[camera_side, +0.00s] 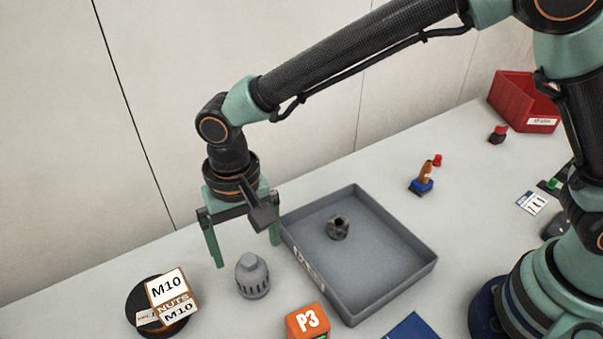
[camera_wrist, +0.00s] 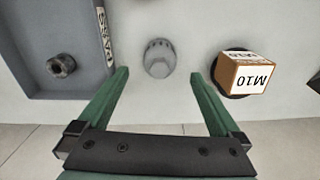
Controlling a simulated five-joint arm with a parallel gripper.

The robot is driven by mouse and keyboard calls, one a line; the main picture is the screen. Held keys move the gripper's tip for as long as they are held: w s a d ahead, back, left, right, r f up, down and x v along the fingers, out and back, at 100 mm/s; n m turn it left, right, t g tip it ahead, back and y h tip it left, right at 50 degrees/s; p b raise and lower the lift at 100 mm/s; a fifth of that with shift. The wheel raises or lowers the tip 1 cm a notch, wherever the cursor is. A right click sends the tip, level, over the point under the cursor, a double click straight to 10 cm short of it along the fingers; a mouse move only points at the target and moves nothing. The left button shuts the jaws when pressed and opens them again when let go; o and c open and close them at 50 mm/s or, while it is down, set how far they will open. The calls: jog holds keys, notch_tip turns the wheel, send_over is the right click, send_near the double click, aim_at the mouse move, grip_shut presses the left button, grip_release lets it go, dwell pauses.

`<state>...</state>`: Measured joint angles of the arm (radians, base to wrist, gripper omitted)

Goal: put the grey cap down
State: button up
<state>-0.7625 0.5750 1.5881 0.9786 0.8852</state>
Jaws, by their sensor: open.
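The grey cap (camera_side: 252,276) stands upright on the table, left of the grey tray, in the side view. It has a rounded top and slots around its lower part. In the wrist view the cap (camera_wrist: 159,58) lies beyond the fingertips, roughly midway between them. My gripper (camera_side: 248,254) is open and empty, with its green fingers spread wide. In the side view the fingers hang above and behind the cap; in the wrist view they (camera_wrist: 160,75) do not touch it.
A grey tray (camera_side: 402,286) holding a dark nut (camera_side: 339,228) is right of the cap. An M10 nuts box (camera_side: 168,291) sits on a black round base at left. An orange P3 block (camera_side: 307,322) is in front. A red bin (camera_side: 523,100) stands at back right.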

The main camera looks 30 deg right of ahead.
notch_tip(320, 180, up, 3)
jog(key=shift+r, duration=0.1)
jog(key=w+d+r+t, duration=0.1)
jog(key=w+d+r, duration=0.1)
jog(key=d+r, duration=0.5)
jog(key=s+d+r+t, duration=0.1)
jog(key=s+d, duration=0.1)
jog(key=d, duration=0.6)
jog(key=s+d+r+n+t, duration=0.1)
jog(key=s+d+r+t, duration=0.1)
jog(key=d, duration=0.6)
jog(key=s+d+r+t, duration=0.1)
jog(key=s+d, duration=0.2)
jog(key=d, duration=0.6)
jog(key=shift+r+t, duration=0.15)
jog(key=shift+t, duration=0.15)
